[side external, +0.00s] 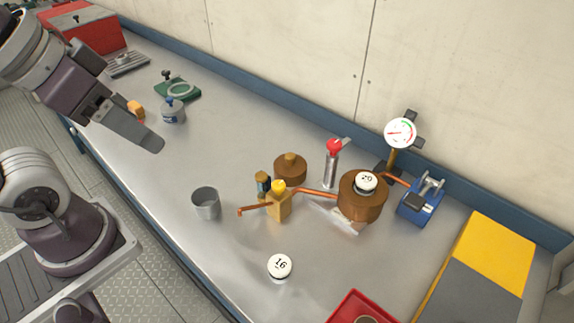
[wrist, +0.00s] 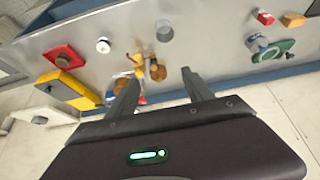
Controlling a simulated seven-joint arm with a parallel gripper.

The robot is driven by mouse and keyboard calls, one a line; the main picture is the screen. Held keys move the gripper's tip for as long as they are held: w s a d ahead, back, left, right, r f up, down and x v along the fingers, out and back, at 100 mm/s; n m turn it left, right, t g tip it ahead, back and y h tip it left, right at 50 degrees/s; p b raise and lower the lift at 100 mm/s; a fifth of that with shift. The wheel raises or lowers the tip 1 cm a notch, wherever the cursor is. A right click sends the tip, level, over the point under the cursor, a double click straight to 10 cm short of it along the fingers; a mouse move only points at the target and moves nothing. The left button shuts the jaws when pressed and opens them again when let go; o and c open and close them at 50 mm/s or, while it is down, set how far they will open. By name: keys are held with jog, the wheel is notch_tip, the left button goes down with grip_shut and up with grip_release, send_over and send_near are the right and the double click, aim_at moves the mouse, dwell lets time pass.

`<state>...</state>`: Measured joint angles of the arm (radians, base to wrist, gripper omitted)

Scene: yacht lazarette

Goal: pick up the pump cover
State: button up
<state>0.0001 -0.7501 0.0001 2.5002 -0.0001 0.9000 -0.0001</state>
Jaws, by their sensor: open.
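The pump cover appears to be the round bronze-brown lid with a small knob (side external: 290,168), lying on the grey bench behind a brass valve. A brown shape in the wrist view (wrist: 157,70) looks like it, between my fingers in the picture but well beyond them. The brown pump body (side external: 361,197) stands to its right, with a white disc marked 20 (side external: 366,181) on top and a copper pipe running left. My gripper (side external: 152,142) is high over the bench's left part, far from the lid. Its fingers (wrist: 161,78) are apart with nothing between them.
A brass valve (side external: 279,204), a grey cup (side external: 206,203) and a red-topped cylinder (side external: 332,165) stand near the lid. A white disc marked 16 (side external: 279,267) lies in front. The bench's left middle is clear.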

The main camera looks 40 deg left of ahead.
dwell(0.4)
jog(key=o, duration=0.8)
jog(key=shift+o, duration=0.2)
